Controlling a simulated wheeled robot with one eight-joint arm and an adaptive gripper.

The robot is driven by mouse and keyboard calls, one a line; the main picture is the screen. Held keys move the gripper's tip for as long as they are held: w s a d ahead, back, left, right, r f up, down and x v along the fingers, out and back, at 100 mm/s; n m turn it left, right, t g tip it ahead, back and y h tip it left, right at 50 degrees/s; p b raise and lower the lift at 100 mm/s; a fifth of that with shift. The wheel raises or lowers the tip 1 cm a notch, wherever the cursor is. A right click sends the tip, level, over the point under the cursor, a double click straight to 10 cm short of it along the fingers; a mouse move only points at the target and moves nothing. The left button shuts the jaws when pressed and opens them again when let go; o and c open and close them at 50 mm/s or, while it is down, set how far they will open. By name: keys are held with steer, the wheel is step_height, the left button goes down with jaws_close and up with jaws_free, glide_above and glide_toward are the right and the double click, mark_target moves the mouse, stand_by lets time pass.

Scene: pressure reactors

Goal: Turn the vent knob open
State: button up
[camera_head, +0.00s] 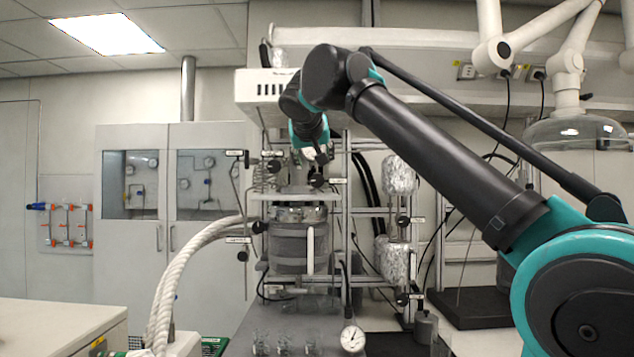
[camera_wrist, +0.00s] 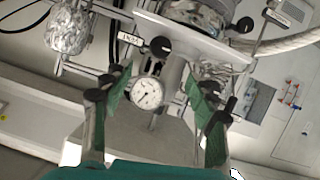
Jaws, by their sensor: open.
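Several black knobs with small white labels sit on the reactor piping. I cannot read the labels well enough to tell which one is the vent knob. In the wrist view one black knob (camera_wrist: 160,47) is beyond the gap between my fingers, beside a white label (camera_wrist: 130,39). Another black knob (camera_wrist: 243,25) is at the upper right. My gripper (camera_wrist: 160,100) is open, its green-padded fingers apart, with nothing seen held between them. In the head view my gripper (camera_head: 311,155) is above the reactor (camera_head: 290,247), near black knobs (camera_head: 316,181), and partly hidden by my wrist.
A round pressure gauge (camera_wrist: 147,93) shows between my fingers in the wrist view. Metal rods and foil-wrapped vessels (camera_head: 400,175) stand right of the reactor. A thick white hose (camera_head: 185,262) runs at its left. Glass beakers (camera_head: 285,342) stand in front.

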mark_target(317, 179)
steer(key=x, duration=1.4)
steer(key=shift+f, duration=0.1)
steer(key=c, duration=1.2)
steer(key=shift+o, duration=0.2)
